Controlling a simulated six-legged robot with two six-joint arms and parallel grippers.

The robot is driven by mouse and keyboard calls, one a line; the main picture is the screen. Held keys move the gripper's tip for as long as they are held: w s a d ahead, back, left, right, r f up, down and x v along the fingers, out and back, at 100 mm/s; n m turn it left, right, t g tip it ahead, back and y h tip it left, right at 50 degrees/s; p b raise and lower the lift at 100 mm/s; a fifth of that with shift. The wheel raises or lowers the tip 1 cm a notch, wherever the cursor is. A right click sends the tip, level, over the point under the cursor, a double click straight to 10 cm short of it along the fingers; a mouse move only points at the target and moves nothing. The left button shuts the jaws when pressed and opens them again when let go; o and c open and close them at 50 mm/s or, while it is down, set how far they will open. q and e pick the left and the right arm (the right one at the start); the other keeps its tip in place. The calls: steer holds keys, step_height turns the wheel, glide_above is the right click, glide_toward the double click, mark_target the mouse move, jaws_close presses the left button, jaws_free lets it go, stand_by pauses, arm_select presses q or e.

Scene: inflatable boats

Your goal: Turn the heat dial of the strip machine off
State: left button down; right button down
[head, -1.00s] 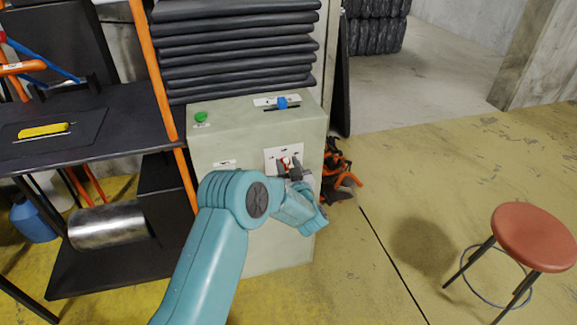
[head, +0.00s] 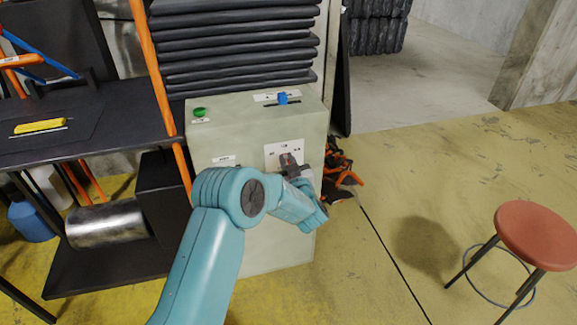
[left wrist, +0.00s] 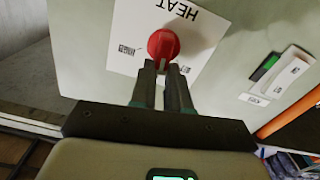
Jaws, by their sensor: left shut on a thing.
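The strip machine is a pale green-grey cabinet (head: 250,135) in the middle of the head view. Its heat dial is a red knob (left wrist: 163,43) on a white panel marked HEAT, upside down in the left wrist view. My left gripper (head: 289,163) is at that white panel (head: 291,147) on the cabinet's front. In the left wrist view its two fingers (left wrist: 165,72) are shut on the near part of the red dial. The gripper hides the dial in the head view. I cannot read which mark the dial points to. My right gripper is not in view.
A green button (head: 199,112) and a blue slider knob (head: 282,98) are on the cabinet top. A dark shelf (head: 90,130) with orange posts stands at left. Orange and black gear (head: 340,170) lies beside the cabinet. A red stool (head: 536,236) stands at right on mostly clear floor.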

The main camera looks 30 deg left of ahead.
arm_select(q)
steer(key=shift+s+a+f+n+b, duration=0.15)
steer(key=shift+s+f+n+b, duration=0.1)
steer(key=shift+n+b, duration=1.7)
steer(key=shift+s+a+f+n+b, duration=0.1)
steer(key=shift+a+f+n+b, duration=0.1)
steer(key=shift+n+b, duration=1.7)
steer(key=shift+s+a+f+n+b, duration=0.1)
steer(key=shift+s+f+n+b, duration=0.15)
steer(key=shift+n+b, duration=1.7)
steer(key=shift+m+b, duration=0.7)
steer(key=c, duration=1.1)
jaws_free()
steer(key=shift+r, duration=0.1)
steer(key=p+v, duration=0.2)
steer(key=v, duration=1.4)
steer(key=shift+d, duration=0.15)
